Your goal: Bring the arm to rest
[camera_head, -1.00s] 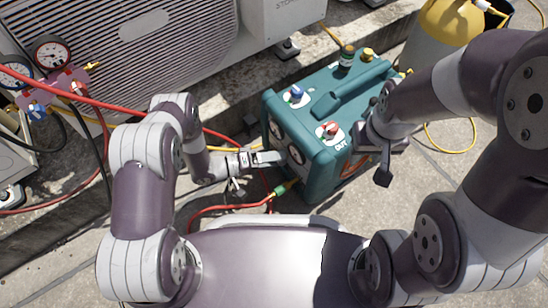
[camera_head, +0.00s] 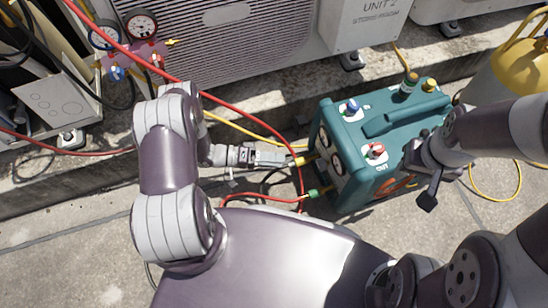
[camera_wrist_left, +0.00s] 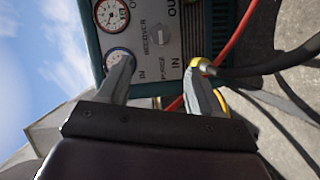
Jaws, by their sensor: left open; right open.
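The teal recovery machine (camera_head: 345,190) stands on the paving at the right of centre in the head view. Its gauge panel (camera_wrist_left: 165,30) fills the upper middle of the left wrist view. My left gripper (camera_head: 285,160) is open in front of this panel, beside a yellow hose fitting (camera_head: 301,160). In the left wrist view my left gripper (camera_wrist_left: 158,82) shows both fingers apart, with nothing visible between them. The yellow fitting (camera_wrist_left: 201,66) at the IN port is by its right fingertip. My right gripper (camera_head: 422,178) is at the machine's right side; its jaws are partly hidden.
Red and yellow hoses cross close to my left arm. A red hose meets a green fitting (camera_head: 315,193) low on the machine. A gauge manifold (camera_head: 140,55) is at the upper left. Condenser unit (camera_head: 225,40) stands behind, a yellow cylinder (camera_head: 520,68) at right.

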